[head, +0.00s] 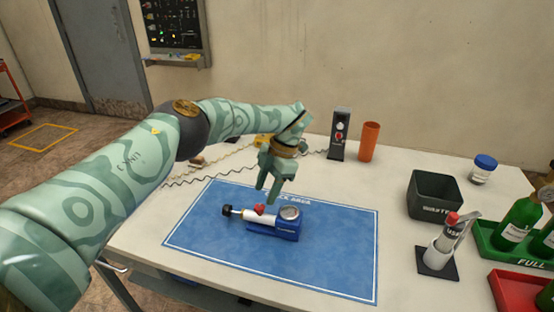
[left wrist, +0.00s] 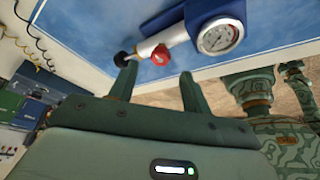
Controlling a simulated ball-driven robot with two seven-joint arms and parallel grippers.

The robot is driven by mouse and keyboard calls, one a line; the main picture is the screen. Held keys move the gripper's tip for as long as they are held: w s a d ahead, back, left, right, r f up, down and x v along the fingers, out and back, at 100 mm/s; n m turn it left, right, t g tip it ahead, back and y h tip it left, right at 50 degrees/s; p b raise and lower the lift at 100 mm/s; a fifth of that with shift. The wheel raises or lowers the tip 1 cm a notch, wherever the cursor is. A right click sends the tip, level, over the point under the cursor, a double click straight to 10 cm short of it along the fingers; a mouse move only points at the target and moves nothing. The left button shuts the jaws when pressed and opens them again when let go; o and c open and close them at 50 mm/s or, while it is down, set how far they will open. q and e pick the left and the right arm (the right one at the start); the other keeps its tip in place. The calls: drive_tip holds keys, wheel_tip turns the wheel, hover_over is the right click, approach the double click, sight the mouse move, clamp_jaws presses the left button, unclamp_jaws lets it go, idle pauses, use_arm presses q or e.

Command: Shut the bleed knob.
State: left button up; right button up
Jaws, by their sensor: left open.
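The trainer device sits on a blue mat (head: 330,262). It has a blue base (head: 275,229), a pale cylinder, a round gauge (head: 289,212), a red knob (head: 259,208) on top and a black knob (head: 226,210) at its left end. Which knob is the bleed knob is not labelled legibly. My left gripper (head: 266,190) is open just above the red knob, fingers pointing down. In the left wrist view, the red knob (left wrist: 161,56) lies beyond the gap between the open fingers (left wrist: 158,72); the gauge (left wrist: 217,37) is to its right. Contact is not visible. My right gripper is not in view.
Behind stand a black box with a red button (head: 338,135) and an orange cup (head: 369,142). To the right are a dark bin (head: 434,195), a red-topped device (head: 440,245) and green bottles in a green tray (head: 490,238). The mat around the device is clear.

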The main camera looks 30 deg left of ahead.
use_arm(q)
drive_tip(key=b+v, duration=0.2)
drive_tip(key=v, duration=0.9)
drive_tip(key=shift+r, duration=0.35)
drive_tip(key=shift+w+d, duration=0.1)
